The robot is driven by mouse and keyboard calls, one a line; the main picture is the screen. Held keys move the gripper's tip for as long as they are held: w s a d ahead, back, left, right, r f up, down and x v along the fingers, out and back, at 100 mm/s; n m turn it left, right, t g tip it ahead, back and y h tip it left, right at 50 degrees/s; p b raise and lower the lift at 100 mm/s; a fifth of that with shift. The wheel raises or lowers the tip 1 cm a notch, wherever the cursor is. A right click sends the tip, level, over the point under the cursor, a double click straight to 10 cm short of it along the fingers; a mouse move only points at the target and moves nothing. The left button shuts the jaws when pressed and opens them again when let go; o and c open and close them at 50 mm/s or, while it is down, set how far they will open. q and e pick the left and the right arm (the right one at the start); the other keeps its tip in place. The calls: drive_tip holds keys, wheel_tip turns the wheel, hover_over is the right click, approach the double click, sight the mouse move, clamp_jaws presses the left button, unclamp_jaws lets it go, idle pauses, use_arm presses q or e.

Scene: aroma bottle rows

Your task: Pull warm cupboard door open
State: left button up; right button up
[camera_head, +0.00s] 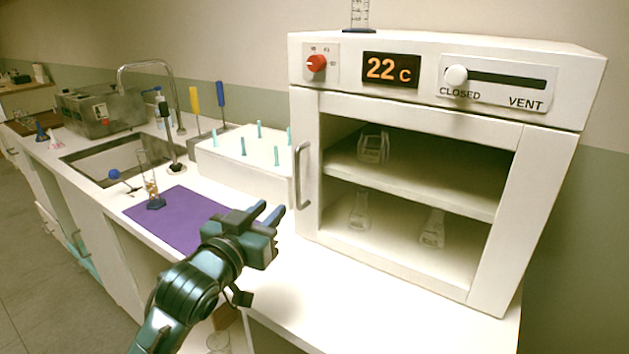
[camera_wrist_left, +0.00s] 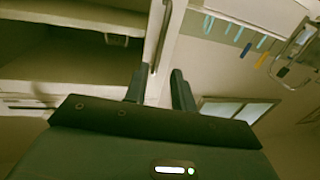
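The warm cupboard (camera_head: 455,75) is a white box with a 22 C display, a red knob and a vent slider. Its framed door (camera_head: 500,220) looks shut, and the shelves show through its window. The upright metal door handle (camera_head: 302,175) is on the door's left side. My left gripper (camera_head: 269,214) is in front of the cupboard, lower than and left of the handle. Its two fingers are apart with nothing between them. In the left wrist view the fingers (camera_wrist_left: 159,88) point toward the handle (camera_wrist_left: 161,38), apart from it. My right gripper is not in view.
Glassware (camera_head: 432,228) stands inside the cupboard. A white rack with teal pegs (camera_head: 240,165) is left of it. The counter before the cupboard is clear.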

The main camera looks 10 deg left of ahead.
sight(297, 180)
use_arm(q)
drive_tip(key=w, duration=0.4)
drive_tip(key=w+d, duration=0.1)
drive_tip(key=w, duration=0.3)
drive_tip(key=w+d+p, duration=0.1)
drive_tip(key=w, duration=0.4)
drive_tip(key=shift+r, duration=0.15)
clamp_jaws()
